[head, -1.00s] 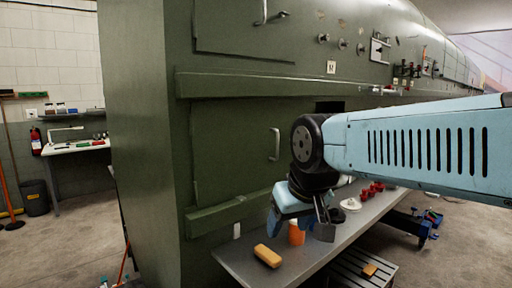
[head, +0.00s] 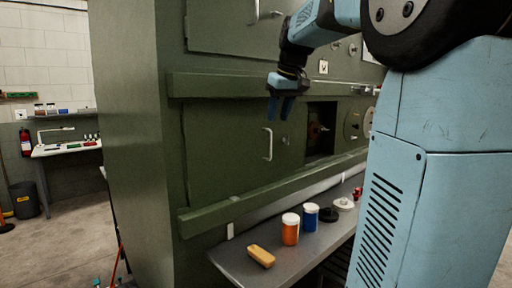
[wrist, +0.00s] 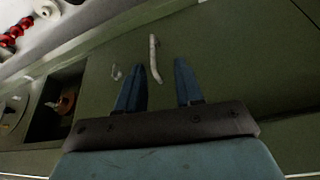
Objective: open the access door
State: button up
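The green access door (head: 225,150) sits between two horizontal rails on the green fuselage side. Its pale upright handle (head: 267,144) is near the door's right end. The door and handle (wrist: 155,58) also show in the wrist view. My gripper (head: 281,116) hangs above and slightly right of the handle in the head view, fingers pointing down. In the wrist view my gripper (wrist: 160,65) has its blue fingers spread apart with nothing held. The handle appears between and beyond the fingertips; I see no contact.
A dark recess (head: 320,130) with a reddish-orange part lies right of the door. The rails (head: 200,213) protrude above and below the door.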

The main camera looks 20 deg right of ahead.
aim_at(270, 156)
jog(key=x, duration=0.4)
jog(key=w+d+x, duration=0.1)
jog(key=x, duration=0.4)
jog(key=w+x, duration=0.1)
jog(key=x, duration=0.3)
jog(key=shift+w+d+r, duration=0.1)
jog(key=shift+w+d, duration=0.1)
jog(key=shift+d, duration=0.05)
grip_shut()
dwell(0.5)
